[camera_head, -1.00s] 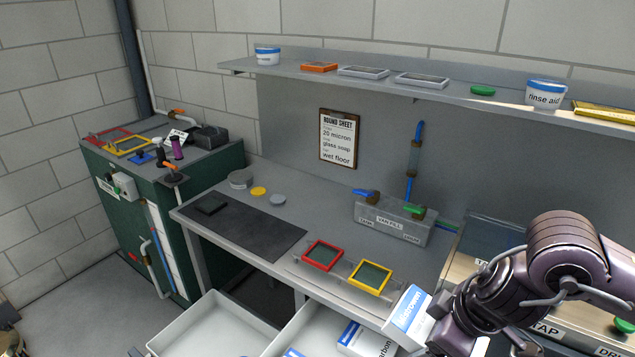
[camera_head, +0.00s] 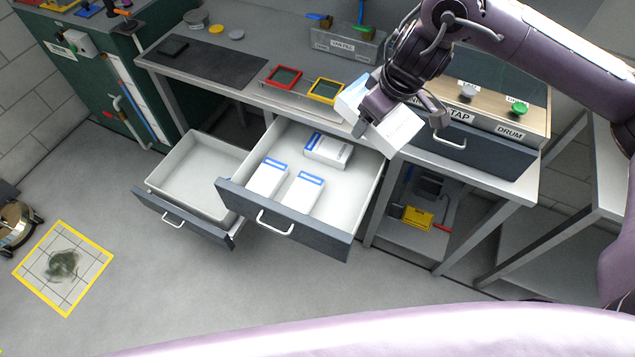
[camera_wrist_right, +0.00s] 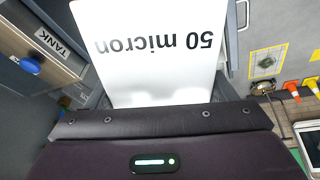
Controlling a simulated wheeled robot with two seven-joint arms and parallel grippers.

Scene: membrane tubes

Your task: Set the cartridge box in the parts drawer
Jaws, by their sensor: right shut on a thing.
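My right gripper (camera_head: 378,108) is shut on a white cartridge box (camera_head: 398,130) with a blue end, held tilted above the right rear corner of an open drawer (camera_head: 352,208). In the right wrist view the held box (camera_wrist_right: 150,75) shows "50 micron" upside down. That open drawer holds three similar white and blue boxes (camera_head: 327,150), two side by side near its front and one at the back. Its right part is bare. No label reading parts drawer can be made out. My left gripper is out of view.
A second open drawer (camera_head: 190,180), lower and to the left, is empty. The bench above carries a red frame (camera_head: 284,77) and a yellow frame (camera_head: 325,91). A yellow-edged floor mat (camera_head: 63,266) lies at lower left.

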